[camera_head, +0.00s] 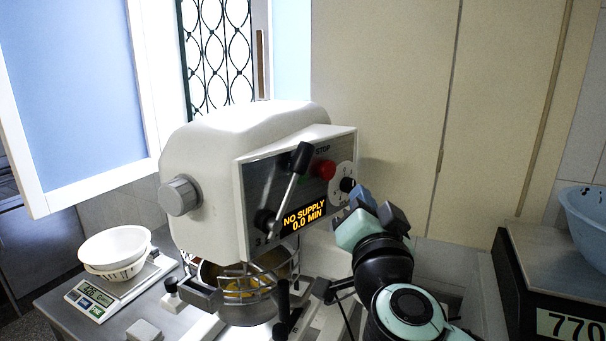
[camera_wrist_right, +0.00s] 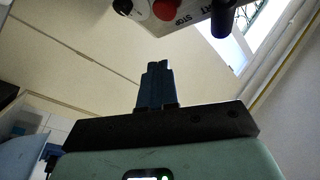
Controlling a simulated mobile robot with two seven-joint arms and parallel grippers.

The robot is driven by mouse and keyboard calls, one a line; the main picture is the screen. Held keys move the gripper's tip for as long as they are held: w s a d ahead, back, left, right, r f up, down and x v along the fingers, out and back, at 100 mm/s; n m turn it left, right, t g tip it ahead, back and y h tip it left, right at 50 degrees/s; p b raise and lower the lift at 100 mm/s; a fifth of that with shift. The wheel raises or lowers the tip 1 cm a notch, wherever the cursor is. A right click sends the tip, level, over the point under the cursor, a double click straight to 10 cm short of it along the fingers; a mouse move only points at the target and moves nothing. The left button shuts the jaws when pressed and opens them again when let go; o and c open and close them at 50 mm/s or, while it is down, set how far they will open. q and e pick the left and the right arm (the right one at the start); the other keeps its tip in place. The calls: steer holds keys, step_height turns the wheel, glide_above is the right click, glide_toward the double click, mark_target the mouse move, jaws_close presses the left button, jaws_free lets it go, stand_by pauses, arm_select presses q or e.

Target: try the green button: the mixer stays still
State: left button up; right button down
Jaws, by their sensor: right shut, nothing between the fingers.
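The white mixer (camera_head: 225,160) stands in the middle of the head view. Its dark panel carries a red stop button (camera_head: 325,169), a lever with a black knob (camera_head: 301,157) and a lit display (camera_head: 303,217) reading "NO SUPPLY 0.0 MIN". My right gripper (camera_head: 357,200) is shut and empty, by the panel's lower right edge. In the right wrist view, its closed fingers (camera_wrist_right: 157,70) point toward the panel, apart from the red button (camera_wrist_right: 165,9). My left gripper is not in view.
A wire guard surrounds the mixer bowl (camera_head: 245,314), which has something yellow inside. White bowls (camera_head: 115,246) sit on a scale at left. A blue bowl (camera_head: 588,222) rests on a black scale reading 770 at right. A cream cupboard stands behind.

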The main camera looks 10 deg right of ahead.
mark_target(302, 177)
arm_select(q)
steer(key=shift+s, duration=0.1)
arm_select(e)
steer(key=shift+s, duration=0.15)
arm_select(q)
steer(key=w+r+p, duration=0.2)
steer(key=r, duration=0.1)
arm_select(e)
steer(key=w+a, duration=0.5)
steer(key=w, duration=0.2)
steer(key=shift+a, duration=0.2)
steer(key=shift+w, duration=0.1)
stand_by(1.6)
arm_select(q)
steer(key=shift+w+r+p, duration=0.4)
steer(key=shift+p, duration=0.1)
arm_select(e)
steer(key=shift+w+a, duration=0.25)
steer(key=shift+w, duration=0.2)
